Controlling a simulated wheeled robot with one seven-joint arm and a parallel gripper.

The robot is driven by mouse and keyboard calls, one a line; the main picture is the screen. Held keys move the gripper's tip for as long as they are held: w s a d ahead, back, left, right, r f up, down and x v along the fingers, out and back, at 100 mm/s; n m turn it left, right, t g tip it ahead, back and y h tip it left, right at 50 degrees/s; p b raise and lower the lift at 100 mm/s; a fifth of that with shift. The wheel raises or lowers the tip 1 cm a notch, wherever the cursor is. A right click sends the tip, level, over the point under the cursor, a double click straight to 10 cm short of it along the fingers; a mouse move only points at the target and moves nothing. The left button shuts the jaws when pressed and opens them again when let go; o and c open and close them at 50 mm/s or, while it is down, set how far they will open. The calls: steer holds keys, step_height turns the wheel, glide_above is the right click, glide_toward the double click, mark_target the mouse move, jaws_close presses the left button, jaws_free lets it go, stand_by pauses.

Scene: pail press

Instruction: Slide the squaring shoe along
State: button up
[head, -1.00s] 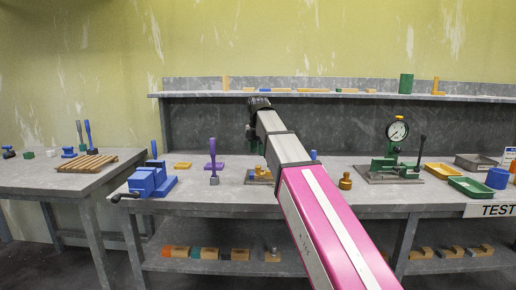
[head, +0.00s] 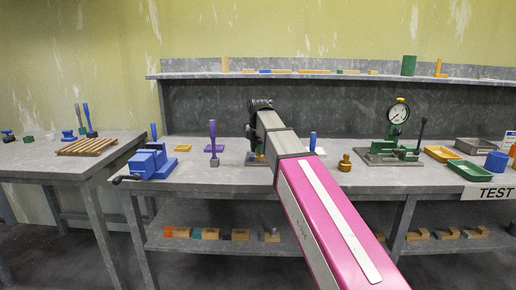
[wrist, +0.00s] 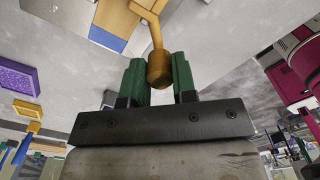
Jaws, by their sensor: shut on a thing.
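A yellow-brass knob (wrist: 160,72) on a bent arm sits between the green jaws of my gripper (wrist: 158,82), which is shut on it in the wrist view. The bent arm (wrist: 156,30) runs up to a fixture with a blue strip and a wood-coloured face (wrist: 118,20). This looks like the squaring shoe's handle, but the shoe itself cannot be told apart clearly. In the head view my arm covers most of the fixture, and only its dark base (head: 254,160) shows at the bench's middle.
A purple-handled tool (head: 213,140) and a blue vise (head: 148,166) stand left of the fixture. A brass knob piece (head: 345,163) and a green gauge press (head: 395,140) stand right. Clear bench lies between the brass piece and the press.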

steer(key=shift+s+a+r, duration=0.1)
steer(key=shift+s+a, duration=0.75)
steer(key=shift+a, duration=0.1)
steer(key=o, duration=0.9)
steer(key=shift+o, duration=0.2)
